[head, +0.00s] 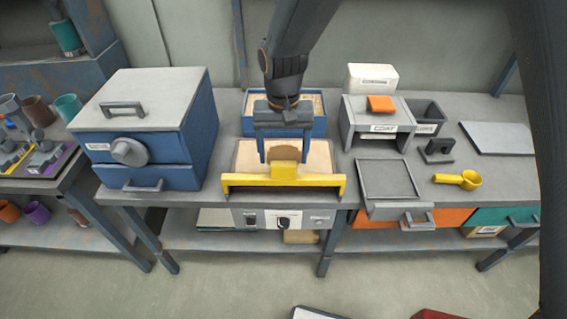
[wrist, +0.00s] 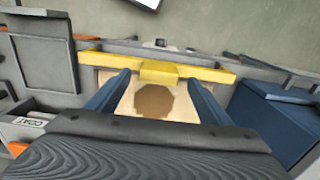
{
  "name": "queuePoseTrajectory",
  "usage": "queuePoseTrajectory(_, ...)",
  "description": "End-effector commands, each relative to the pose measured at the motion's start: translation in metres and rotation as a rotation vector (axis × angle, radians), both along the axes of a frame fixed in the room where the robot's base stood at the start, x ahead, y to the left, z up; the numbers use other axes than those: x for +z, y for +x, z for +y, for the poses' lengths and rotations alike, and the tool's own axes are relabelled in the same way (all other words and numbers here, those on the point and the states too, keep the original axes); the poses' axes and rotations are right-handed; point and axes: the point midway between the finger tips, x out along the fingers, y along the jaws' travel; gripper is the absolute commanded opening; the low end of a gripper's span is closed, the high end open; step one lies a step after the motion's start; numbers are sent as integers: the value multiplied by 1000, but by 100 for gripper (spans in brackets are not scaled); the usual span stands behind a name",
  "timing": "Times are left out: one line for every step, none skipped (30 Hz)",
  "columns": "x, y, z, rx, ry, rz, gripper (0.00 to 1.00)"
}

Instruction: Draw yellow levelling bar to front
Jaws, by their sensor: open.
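The yellow levelling bar (head: 320,182) lies across the front end of a sand-coloured bed (head: 245,156) at the front edge of the bench. A raised yellow block stands at its middle. In the wrist view the bar (wrist: 205,74) spans the far end of the bed, with a round brown patch (wrist: 153,101) on the bed nearer to me. My gripper (head: 285,160) is over the bed at the bar's block; in the wrist view its two fingers (wrist: 160,76) are apart, one to each side of the block. No contact with the block is clear.
A blue box with a grey lid (head: 178,100) stands to the left. A blue bin (head: 318,128) sits behind the bed. To the right are a grey COAT station (head: 352,122), a grey tray (head: 385,180) and a yellow scoop (head: 468,180). The floor in front is mostly clear.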

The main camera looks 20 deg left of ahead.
Motion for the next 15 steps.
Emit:
queuePoseTrajectory(7, 1, 1, 0, 3, -2, 73)
queuePoseTrajectory(11, 1, 0, 0, 2, -3, 73)
queuePoseTrajectory(16, 0, 1, 0, 2, -2, 73)
queuePoseTrajectory(20, 0, 1, 1, 2, -2, 73)
queuePoseTrajectory(23, 0, 1, 1, 2, -2, 73)
queuePoseTrajectory(26, 0, 0, 1, 0, 0, 73)
queuePoseTrajectory(28, -1, 0, 1, 0, 0, 73)
queuePoseTrajectory(30, -1, 0, 1, 0, 0, 73)
queuePoseTrajectory(32, -1, 0, 1, 0, 0, 73)
queuePoseTrajectory(33, -1, 0, 1, 0, 0, 73)
queuePoseTrajectory(33, -1, 0, 1, 0, 1, 73)
queuePoseTrajectory(33, -1, 0, 1, 0, 1, 73)
queuePoseTrajectory(34, -1, 0, 1, 0, 1, 73)
queuePoseTrajectory(34, -1, 0, 1, -1, 1, 73)
queuePoseTrajectory(34, -1, 0, 1, -1, 1, 73)
